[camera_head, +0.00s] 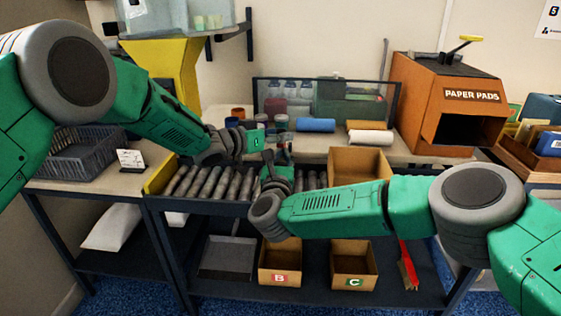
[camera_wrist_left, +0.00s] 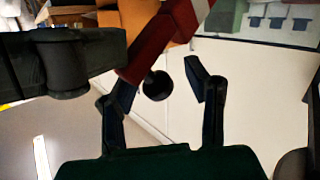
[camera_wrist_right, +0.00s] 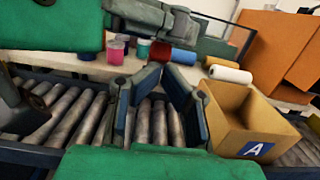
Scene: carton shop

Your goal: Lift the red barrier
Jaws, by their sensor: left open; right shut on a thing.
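A red bar with a pale end, which looks like the red barrier (camera_wrist_left: 158,42), slants across the top of the left wrist view. It passes close to one fingertip of my left gripper (camera_wrist_left: 160,80); I cannot tell if they touch. My left gripper is open, and a dark round knob (camera_wrist_left: 157,86) shows between its fingers. In the head view my left gripper (camera_head: 262,142) is above the rollers, just above my right gripper (camera_head: 274,164). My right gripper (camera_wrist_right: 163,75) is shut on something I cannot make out. The barrier is mostly hidden in the head view.
A roller conveyor (camera_head: 208,183) runs beneath my grippers. An open carton (camera_head: 358,166) stands at its right; its label A shows in the right wrist view (camera_wrist_right: 256,149). Cartons B (camera_head: 280,278) and C (camera_head: 354,282) sit below. An orange paper-pads machine (camera_head: 440,110) stands behind right.

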